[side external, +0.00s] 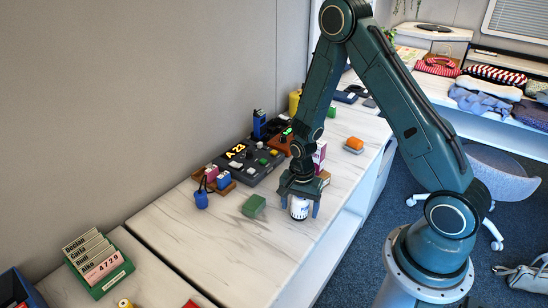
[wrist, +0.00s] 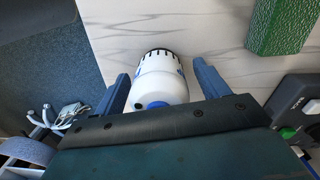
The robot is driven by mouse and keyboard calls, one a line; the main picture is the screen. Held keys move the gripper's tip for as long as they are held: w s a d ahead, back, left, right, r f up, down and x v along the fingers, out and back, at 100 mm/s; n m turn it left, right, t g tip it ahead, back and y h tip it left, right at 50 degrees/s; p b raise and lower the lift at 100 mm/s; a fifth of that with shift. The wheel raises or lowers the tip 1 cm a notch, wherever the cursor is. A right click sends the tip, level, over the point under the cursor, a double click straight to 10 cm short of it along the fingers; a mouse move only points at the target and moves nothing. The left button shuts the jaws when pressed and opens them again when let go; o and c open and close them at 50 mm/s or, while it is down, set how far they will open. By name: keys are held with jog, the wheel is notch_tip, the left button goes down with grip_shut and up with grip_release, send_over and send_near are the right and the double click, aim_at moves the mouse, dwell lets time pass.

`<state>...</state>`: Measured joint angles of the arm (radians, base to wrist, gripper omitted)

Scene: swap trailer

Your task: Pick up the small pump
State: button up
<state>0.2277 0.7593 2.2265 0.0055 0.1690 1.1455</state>
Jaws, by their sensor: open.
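A small white rounded body with a dark ribbed rim and a blue round spot, which looks like the small pump (side external: 299,209), stands on the pale marbled counter near its front edge. It also shows in the wrist view (wrist: 160,80). My gripper (side external: 300,205) points down over it, with one finger on each side. The jaws are open, and in the wrist view a gap shows between the body and each finger. The upper part of the body is hidden by my gripper in the side view.
A green block (side external: 254,206) lies just left of my gripper, and a small blue item (side external: 201,198) stands further left. A dark console (side external: 250,160) with a lit display sits behind. A pink box (side external: 319,155) stands close behind my gripper.

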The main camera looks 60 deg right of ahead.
jog(key=shift+f, duration=0.15)
dwell(0.4)
jog(key=c, duration=1.2)
notch_tip(320, 180, up, 20)
jog(key=shift+r, duration=0.1)
dwell(0.7)
